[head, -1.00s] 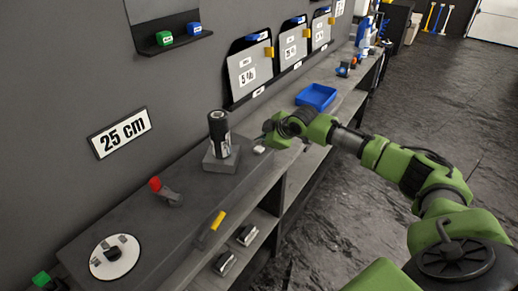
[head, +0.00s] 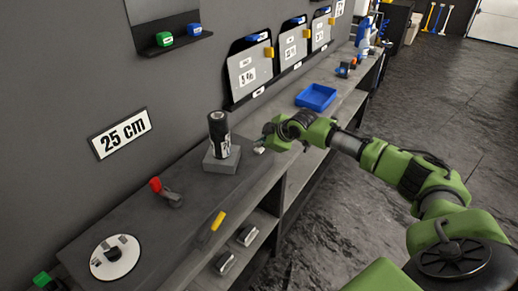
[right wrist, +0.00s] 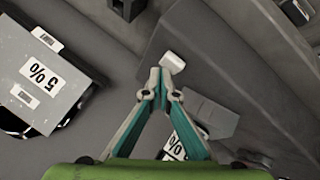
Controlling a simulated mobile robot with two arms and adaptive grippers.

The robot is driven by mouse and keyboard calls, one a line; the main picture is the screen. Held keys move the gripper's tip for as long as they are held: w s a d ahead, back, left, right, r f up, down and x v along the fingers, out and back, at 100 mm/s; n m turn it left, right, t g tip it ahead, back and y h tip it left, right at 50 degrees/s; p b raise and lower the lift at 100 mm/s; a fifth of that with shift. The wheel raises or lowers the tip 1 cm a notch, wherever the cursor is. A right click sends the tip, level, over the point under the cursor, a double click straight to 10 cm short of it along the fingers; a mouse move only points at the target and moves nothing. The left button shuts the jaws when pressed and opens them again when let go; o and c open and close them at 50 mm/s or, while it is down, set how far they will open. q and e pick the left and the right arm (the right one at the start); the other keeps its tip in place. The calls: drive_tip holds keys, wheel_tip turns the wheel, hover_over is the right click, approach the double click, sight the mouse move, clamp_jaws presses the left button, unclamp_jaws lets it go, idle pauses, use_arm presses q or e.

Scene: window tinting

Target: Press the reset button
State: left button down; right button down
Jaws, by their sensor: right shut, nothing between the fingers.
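In the right wrist view the white piece (right wrist: 173,62) lies just beyond the closed fingertips (right wrist: 159,78). I cannot tell whether they touch. My left gripper is out of view.
A red-handled tool (head: 163,189), a white disc (head: 113,259) and a blue tray (head: 316,96) are on the bench. Panels hang on the wall behind. The floor to the right is clear.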

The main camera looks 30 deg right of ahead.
sight(260, 150)
drive_tip(key=shift+f, duration=0.55)
idle(0.6)
drive_tip(key=shift+r, duration=0.1)
drive_tip(key=shift+r+p, duration=0.85)
drive_tip(key=shift+p, duration=0.05)
wheel_tip(260, 150, up, 5)
drive_tip(key=p, duration=0.5)
idle(0.4)
drive_tip(key=shift+f, duration=0.1)
idle(0.4)
